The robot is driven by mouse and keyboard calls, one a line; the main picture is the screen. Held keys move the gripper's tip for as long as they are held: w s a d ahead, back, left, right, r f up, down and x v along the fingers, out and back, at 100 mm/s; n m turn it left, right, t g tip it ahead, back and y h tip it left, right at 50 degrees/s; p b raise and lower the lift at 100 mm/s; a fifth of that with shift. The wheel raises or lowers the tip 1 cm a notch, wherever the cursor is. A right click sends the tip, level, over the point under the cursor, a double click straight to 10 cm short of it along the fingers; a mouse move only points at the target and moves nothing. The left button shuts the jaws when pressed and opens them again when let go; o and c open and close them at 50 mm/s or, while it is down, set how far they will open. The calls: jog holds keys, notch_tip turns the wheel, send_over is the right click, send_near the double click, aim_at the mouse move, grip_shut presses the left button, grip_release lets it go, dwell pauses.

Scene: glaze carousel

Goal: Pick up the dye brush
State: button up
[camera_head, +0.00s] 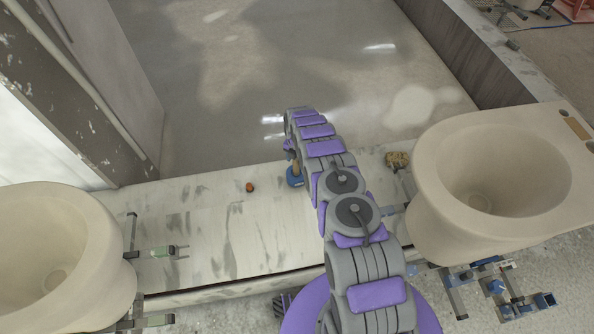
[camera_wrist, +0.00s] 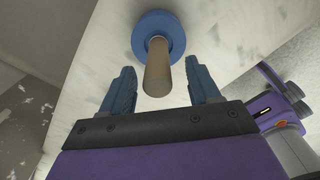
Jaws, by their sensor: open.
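The dye brush (camera_wrist: 158,35) has a round blue base and a tan cylindrical handle. In the wrist view it is at top centre, its handle pointing toward my gripper. In the head view the brush (camera_head: 294,179) stands on the pale marble-like ledge, partly hidden by my arm. My gripper (camera_wrist: 159,66) is open, with one blue finger on each side of the handle's near end in the picture. Gaps show on both sides, so neither finger appears to touch it. How deep the handle sits between the fingers I cannot tell.
Large beige basins stand at left (camera_head: 38,250) and right (camera_head: 497,175). A small orange-brown lump (camera_head: 250,187) and a speckled sponge-like piece (camera_head: 397,160) lie on the ledge (camera_head: 215,230). Metal brackets (camera_head: 155,252) jut beside the left basin. The ledge between is mostly clear.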

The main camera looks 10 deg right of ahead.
aim_at(296, 169)
jog(key=shift+w+a+f, duration=0.1)
jog(key=shift+a+f, duration=0.15)
jog(key=shift+f, duration=0.4)
jog(key=shift+a+f, duration=0.2)
jog(key=shift+f, duration=0.4)
jog(key=shift+d+r, duration=0.1)
jog(key=shift+d, duration=0.35)
jog(key=c, duration=0.3)
jog(key=shift+a, duration=0.25)
jog(key=c, duration=0.8)
